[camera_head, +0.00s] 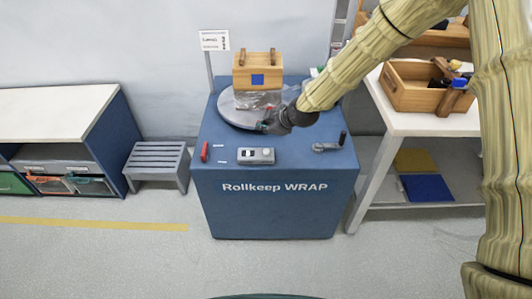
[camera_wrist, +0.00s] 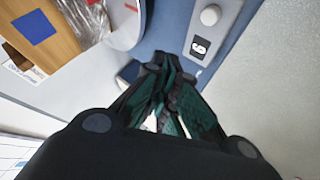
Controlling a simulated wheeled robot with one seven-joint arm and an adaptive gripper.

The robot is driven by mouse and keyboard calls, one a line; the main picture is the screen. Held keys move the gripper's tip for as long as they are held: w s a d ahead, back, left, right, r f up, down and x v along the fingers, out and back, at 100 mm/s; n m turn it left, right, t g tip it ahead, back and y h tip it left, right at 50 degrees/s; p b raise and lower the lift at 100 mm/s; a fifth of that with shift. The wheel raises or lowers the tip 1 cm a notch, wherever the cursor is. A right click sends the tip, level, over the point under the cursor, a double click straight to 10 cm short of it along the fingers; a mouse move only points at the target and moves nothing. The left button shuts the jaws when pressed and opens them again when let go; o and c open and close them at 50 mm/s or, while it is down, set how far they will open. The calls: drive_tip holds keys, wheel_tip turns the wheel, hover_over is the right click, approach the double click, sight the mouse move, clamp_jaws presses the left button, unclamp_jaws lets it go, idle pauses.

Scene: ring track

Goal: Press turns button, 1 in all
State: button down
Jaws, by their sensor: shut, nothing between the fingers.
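The blue Rollkeep WRAP machine (camera_head: 274,204) has a grey control panel (camera_head: 256,156) on its front top edge. In the wrist view, the panel carries a round pale button (camera_wrist: 209,16) and a small dark display (camera_wrist: 200,47) with one white digit, turned on its side. My gripper (camera_head: 265,128) is above the machine top, behind the panel, at the front edge of the turntable. In the wrist view my gripper (camera_wrist: 166,68) is shut and empty, with its tips apart from the button in the picture. I cannot tell its height above the top.
A wooden crate (camera_head: 258,77) with a blue square and clear film stands on the round turntable (camera_head: 229,110). A red switch (camera_head: 204,152) is left of the panel, a crank handle (camera_head: 331,144) right. A white table (camera_head: 431,122) stands right, a grey stool (camera_head: 157,160) left.

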sight(264, 152)
drive_tip(key=shift+w+a+r, duration=0.15)
drive_tip(key=shift+w+r, duration=0.2)
drive_tip(key=shift+r, duration=0.1)
drive_tip(key=shift+f, duration=0.2)
drive_tip(key=shift+f+b, duration=2.4)
drive_tip(key=shift+f, duration=1.85)
drive_tip(key=shift+f, duration=0.15)
drive_tip(key=shift+f, duration=0.25)
drive_tip(key=shift+f+b, duration=0.35)
drive_tip(key=shift+f, duration=0.2)
drive_tip(key=shift+r, duration=0.1)
drive_tip(key=shift+r+p, duration=0.6)
drive_tip(key=shift+r, duration=0.25)
